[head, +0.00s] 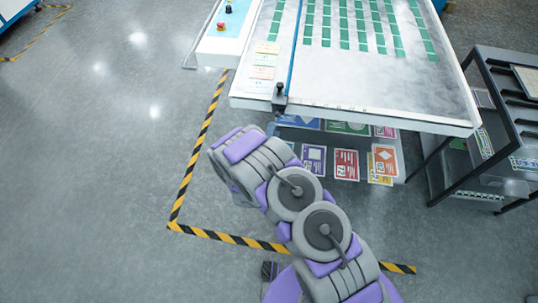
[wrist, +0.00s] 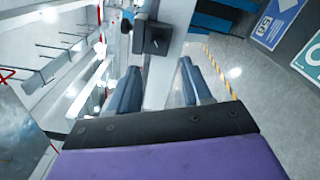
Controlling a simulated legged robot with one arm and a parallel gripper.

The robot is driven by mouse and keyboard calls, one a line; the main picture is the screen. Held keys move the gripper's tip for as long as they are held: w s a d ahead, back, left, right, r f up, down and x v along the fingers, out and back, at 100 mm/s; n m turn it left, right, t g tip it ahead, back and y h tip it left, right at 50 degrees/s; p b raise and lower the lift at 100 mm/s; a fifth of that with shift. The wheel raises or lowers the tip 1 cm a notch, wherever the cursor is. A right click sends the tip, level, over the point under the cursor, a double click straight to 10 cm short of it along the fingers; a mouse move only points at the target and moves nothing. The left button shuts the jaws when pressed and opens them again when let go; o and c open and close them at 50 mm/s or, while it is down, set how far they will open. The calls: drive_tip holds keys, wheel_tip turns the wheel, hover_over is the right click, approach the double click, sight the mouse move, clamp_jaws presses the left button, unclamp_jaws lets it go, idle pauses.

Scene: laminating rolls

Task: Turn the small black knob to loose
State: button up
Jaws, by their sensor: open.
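A small black knob (head: 279,89) sits on a black clamp at the near end of a blue rail (head: 295,45), at the front edge of the white table (head: 370,118). In the wrist view the knob (wrist: 156,40) shows as a dark block with a round part, beyond my fingertips. My gripper (wrist: 160,78) is open and empty, with its two blue-grey fingers apart below the knob and not visibly touching it. In the head view my arm hides most of the gripper. The knob's loose or tight setting cannot be read.
Green cards (head: 360,28) lie in rows on the table top. Colored printed sheets (head: 345,164) lie below its front edge. A dark cart (head: 500,115) stands at the right. A panel with a red button (head: 221,27) is at the left. Floor at left is clear.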

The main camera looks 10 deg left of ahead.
drive_tip(key=s+p, duration=0.2)
drive_tip(key=s, duration=0.9)
drive_tip(key=shift+a+f, duration=0.15)
drive_tip(key=shift+a, duration=0.1)
